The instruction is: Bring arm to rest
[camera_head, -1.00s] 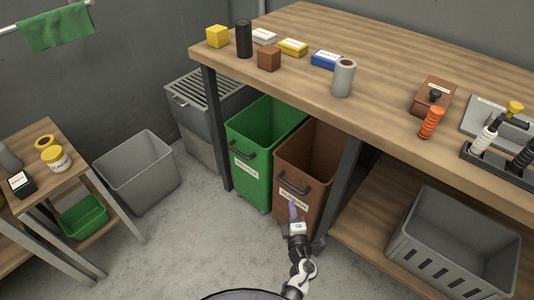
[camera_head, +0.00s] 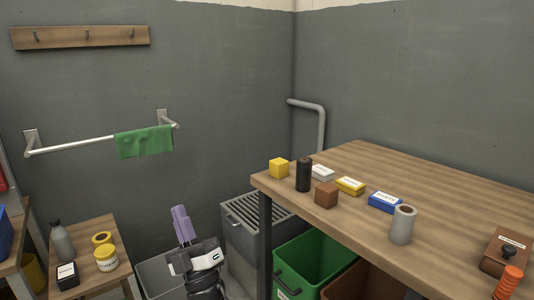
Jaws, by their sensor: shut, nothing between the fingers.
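My gripper (camera_head: 182,224) shows at the lower middle-left of the head view, with its purple fingers pointing up. The fingers are shut together with nothing between them. My wrist is below it, at the bottom of the picture. The gripper is in front of the grey wall and the grey bin (camera_head: 152,275), and it hides part of that bin. It appears apart from the workbench (camera_head: 460,190) on the right.
A green bin (camera_head: 315,262) and a brown bin (camera_head: 360,284) stand under the workbench. A slatted grey unit (camera_head: 246,240) is beside it. A small side table (camera_head: 84,238) with jars is at left. A rail (camera_head: 75,146) with a green cloth (camera_head: 145,142) is on the wall.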

